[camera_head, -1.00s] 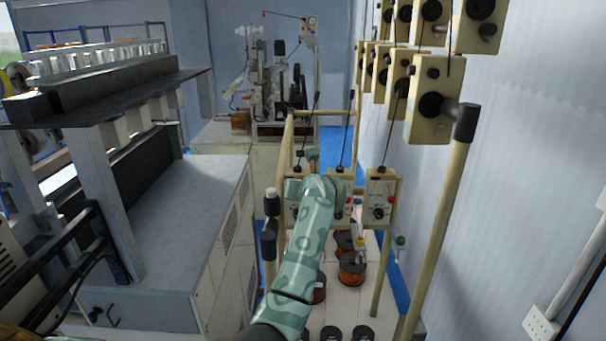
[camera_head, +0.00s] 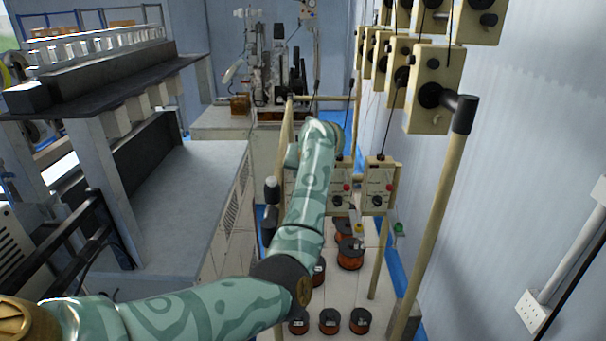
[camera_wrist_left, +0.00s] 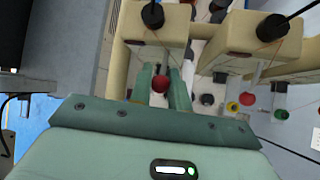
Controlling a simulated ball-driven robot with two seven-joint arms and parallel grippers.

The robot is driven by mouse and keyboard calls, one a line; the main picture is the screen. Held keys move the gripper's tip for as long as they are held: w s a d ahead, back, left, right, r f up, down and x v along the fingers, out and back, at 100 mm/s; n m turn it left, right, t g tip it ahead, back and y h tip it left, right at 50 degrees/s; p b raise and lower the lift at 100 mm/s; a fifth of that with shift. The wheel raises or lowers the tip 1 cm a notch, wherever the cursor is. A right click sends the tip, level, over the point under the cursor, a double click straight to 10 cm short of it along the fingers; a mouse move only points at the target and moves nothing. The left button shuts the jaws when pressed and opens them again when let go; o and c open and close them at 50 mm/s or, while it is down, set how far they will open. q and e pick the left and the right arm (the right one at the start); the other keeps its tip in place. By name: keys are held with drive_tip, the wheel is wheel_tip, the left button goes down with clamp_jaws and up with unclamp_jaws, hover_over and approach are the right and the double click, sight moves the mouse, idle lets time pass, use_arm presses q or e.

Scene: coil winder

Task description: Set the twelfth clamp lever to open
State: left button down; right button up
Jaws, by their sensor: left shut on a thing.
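My left arm reaches in from the lower left in the head view, and its wrist hides my gripper there. In the left wrist view my left gripper (camera_wrist_left: 161,74) points at a cream tension box (camera_wrist_left: 150,22), its fingers on either side of a red ball knob (camera_wrist_left: 161,85), shut on it. The knob seems to sit on a short lever below that box; its open or closed position cannot be told. A neighbouring box (camera_wrist_left: 252,36) has another red knob (camera_wrist_left: 247,99). In the head view two cream boxes with dials (camera_head: 340,185) (camera_head: 380,184) show right of my wrist. My right gripper is not in view.
Copper wire spools (camera_head: 350,254) stand on the pale floor below the boxes. A post (camera_head: 440,210) and upper cream boxes (camera_head: 432,90) stand close on the right. A grey-topped cabinet (camera_head: 190,200) is on the left. A winding machine (camera_head: 268,75) stands behind.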

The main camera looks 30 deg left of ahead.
use_arm(q)
drive_tip(key=shift+f, duration=0.1)
drive_tip(key=c, duration=1.3)
unclamp_jaws()
drive_tip(key=shift+c, duration=0.2)
drive_tip(key=b+v, duration=0.2)
drive_tip(key=v, duration=1.4)
drive_tip(key=shift+b, duration=0.4)
drive_tip(key=shift+d, duration=0.15)
